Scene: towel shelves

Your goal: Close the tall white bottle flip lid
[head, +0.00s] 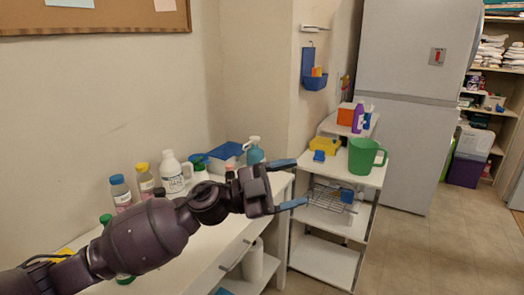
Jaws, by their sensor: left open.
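A tall white bottle (171,176) with a label stands on the white counter near the wall, left of the picture's middle. Its top looks white and narrow; I cannot tell from here whether a flip lid is open or shut. My left gripper (301,183) is open and empty, with its blue fingertips pointing right, past the counter's right edge. It is well to the right of the bottle and apart from it. My dark left arm crosses in front of the counter and hides the lower part of some bottles. My right gripper is not in view.
Bottles with blue (117,180) and yellow (142,168) caps stand left of the white bottle. A blue-lidded box (228,151) and a teal spray bottle (254,152) stand to its right. A white cart (325,258) holds a green pitcher (361,157). Floor at right is clear.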

